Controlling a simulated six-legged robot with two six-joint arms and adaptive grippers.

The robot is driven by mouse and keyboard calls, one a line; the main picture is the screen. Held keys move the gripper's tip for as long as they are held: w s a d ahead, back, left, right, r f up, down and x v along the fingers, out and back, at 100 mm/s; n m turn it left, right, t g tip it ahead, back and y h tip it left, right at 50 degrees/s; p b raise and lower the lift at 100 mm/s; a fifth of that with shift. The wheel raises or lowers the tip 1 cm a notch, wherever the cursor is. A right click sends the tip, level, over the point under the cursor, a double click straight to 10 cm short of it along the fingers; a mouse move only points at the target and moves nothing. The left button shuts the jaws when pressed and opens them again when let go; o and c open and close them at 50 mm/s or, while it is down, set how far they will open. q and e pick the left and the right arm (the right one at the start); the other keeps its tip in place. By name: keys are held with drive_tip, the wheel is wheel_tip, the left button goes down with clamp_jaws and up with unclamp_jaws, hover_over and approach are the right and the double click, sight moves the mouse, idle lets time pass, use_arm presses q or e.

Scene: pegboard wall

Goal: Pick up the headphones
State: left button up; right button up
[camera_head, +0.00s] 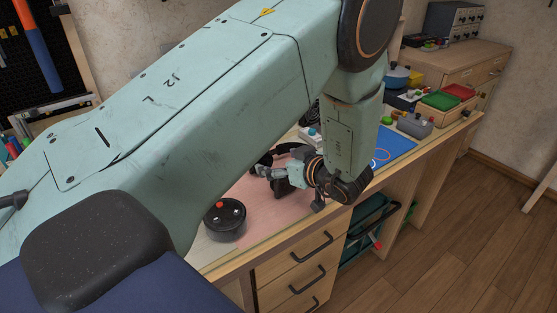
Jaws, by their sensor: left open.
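The black headphones (262,162) lie on the pinkish mat on the workbench, partly hidden behind my left gripper and arm. My left gripper (262,172) reaches over the mat from the right, with its fingers pointing left, right at the headphones. Its jaws are open. I cannot tell whether the fingers touch the headphones or how much of the headband lies between them. My right gripper is not in view.
A round black device (225,220) with a red button stands on the bench's front left. A blue mat (396,148), a grey box (414,125), and green (440,100) and red (458,91) trays lie to the right. Drawers (300,258) with handles front the bench.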

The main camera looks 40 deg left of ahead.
sight(264, 156)
use_arm(q)
drive_tip(key=shift+s+a, duration=0.1)
drive_tip(key=shift+a, duration=0.15)
drive_tip(key=x, duration=0.2)
drive_tip(key=b+x, duration=0.1)
drive_tip(key=x, duration=0.2)
drive_tip(key=shift+s+a+r+b, duration=0.15)
drive_tip(key=shift+a+r+b, duration=0.05)
drive_tip(key=shift+a+b, duration=0.1)
drive_tip(key=shift+d+r, duration=0.15)
drive_tip(key=shift+c, duration=1.3)
drive_tip(key=c, duration=1.1)
drive_tip(key=shift+c, duration=0.2)
